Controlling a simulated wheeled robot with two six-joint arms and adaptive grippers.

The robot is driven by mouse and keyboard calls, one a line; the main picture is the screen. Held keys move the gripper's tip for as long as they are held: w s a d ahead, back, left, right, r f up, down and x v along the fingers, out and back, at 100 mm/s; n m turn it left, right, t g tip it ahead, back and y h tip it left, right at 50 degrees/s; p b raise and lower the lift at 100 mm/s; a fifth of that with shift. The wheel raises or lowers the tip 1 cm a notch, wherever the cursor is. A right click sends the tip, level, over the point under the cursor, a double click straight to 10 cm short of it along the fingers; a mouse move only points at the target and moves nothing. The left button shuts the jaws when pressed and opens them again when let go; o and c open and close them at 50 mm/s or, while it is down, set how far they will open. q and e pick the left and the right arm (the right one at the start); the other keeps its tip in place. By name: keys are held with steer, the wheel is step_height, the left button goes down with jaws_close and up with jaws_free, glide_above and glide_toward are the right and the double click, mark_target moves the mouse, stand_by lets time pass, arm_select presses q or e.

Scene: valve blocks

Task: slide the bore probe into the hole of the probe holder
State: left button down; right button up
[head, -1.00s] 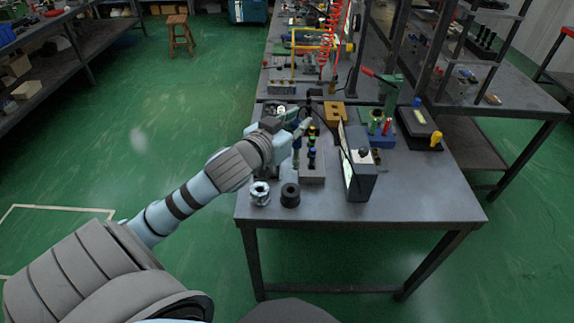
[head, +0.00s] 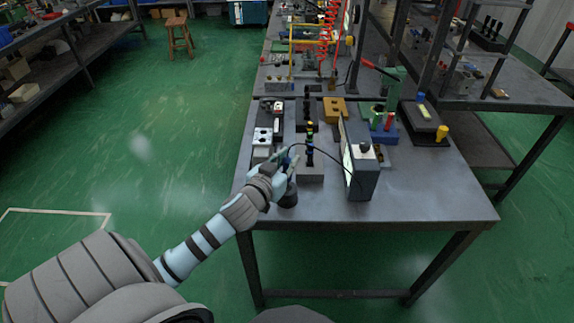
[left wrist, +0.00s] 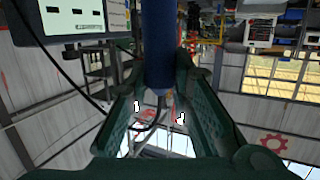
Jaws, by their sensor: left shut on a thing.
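My left gripper (head: 287,165) is at the near left part of the table, shut on the bore probe. The probe's dark blue body (left wrist: 157,45) stands between the green fingers in the left wrist view, and a little blue shows in the head view (head: 285,157). A black cable runs from it to the grey gauge box (head: 361,172). The black cylinder (head: 289,198), which looks like the probe holder, stands just below the gripper, partly covered by it. Its hole is hidden, and I cannot tell whether the probe touches it. My right gripper is not in view.
A grey block (head: 311,172) with dark upright plugs stands right of the gripper. White valve parts (head: 262,140) stand behind it at the left. A yellow-brown block (head: 335,109) and a green press (head: 392,92) are further back. The table's front right is clear.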

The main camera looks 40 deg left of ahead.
arm_select(q)
steer(key=shift+s, duration=0.15)
steer(key=c, duration=1.4)
jaws_free()
steer(key=shift+c, duration=0.2)
steer(key=p+v, duration=0.1)
steer(key=v, duration=1)
steer(key=shift+s+d, duration=0.15)
steer(key=shift+s, duration=0.2)
steer(key=shift+r, duration=0.1)
